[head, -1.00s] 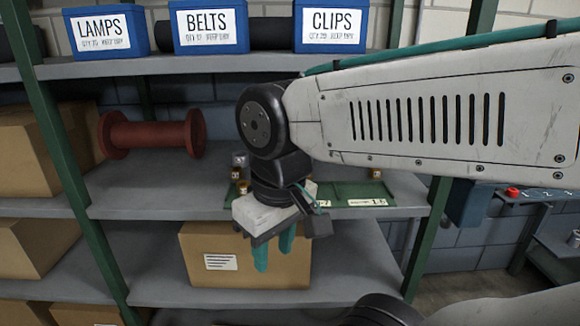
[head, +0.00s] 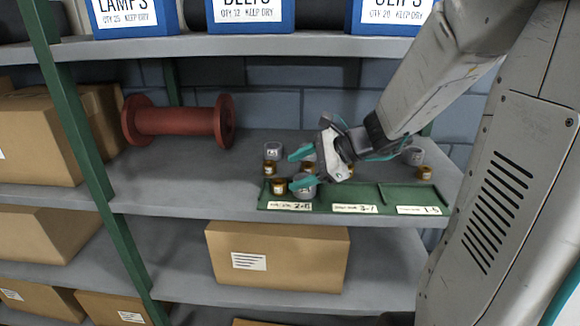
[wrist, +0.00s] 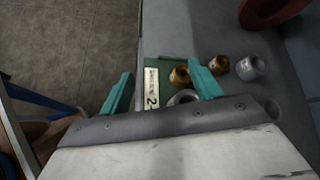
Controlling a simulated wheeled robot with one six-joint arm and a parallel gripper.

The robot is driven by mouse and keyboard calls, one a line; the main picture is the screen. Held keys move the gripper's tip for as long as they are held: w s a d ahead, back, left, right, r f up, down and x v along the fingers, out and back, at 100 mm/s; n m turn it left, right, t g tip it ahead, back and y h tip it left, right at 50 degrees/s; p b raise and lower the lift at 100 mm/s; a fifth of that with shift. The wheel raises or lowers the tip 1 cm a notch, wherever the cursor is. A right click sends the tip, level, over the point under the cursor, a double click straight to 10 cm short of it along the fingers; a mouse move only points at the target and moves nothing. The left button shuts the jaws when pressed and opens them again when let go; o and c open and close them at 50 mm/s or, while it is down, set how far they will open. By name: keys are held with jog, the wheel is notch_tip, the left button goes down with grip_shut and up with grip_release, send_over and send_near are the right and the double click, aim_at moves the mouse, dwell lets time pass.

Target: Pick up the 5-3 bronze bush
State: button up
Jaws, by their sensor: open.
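Several small bronze bushes stand on the middle shelf, with tags too small to read, so I cannot tell which is 5-3. One bronze bush (head: 278,187) is at the left end of the green tray (head: 362,195). My gripper (head: 299,168) is open and empty, pointing left over the tray's left part. The wrist view shows two bronze bushes (wrist: 180,76) (wrist: 219,65) near the right finger.
Grey bushes (head: 272,151) (head: 412,156) stand among them; another grey bush (head: 305,187) is under my lower finger. A red spool (head: 178,121) lies to the left. The upper shelf (head: 260,47) with blue bins is overhead, and a green post (head: 75,120) stands left.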

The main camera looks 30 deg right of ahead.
aim_at(306, 165)
jog(key=w+d+f+m+t+h, duration=0.1)
jog(key=d+m, duration=0.2)
jog(key=d, duration=0.2)
jog(key=w+d+f+m+t+h, duration=0.1)
jog(key=w+d+f+m+t, duration=0.1)
jog(key=d+m, duration=0.2)
jog(key=w+d+f+m+t+h, duration=0.1)
jog(key=w+d+f+m, duration=0.1)
jog(key=d, duration=0.4)
jog(key=shift+m+t+h, duration=0.3)
jog(key=shift+m+h, duration=0.1)
jog(key=shift+m, duration=0.5)
jog(key=x, duration=0.8)
jog(key=shift+w+a+f, duration=0.1)
jog(key=shift+w+a, duration=0.15)
jog(key=shift+a, duration=0.05)
jog(key=c, duration=1.3)
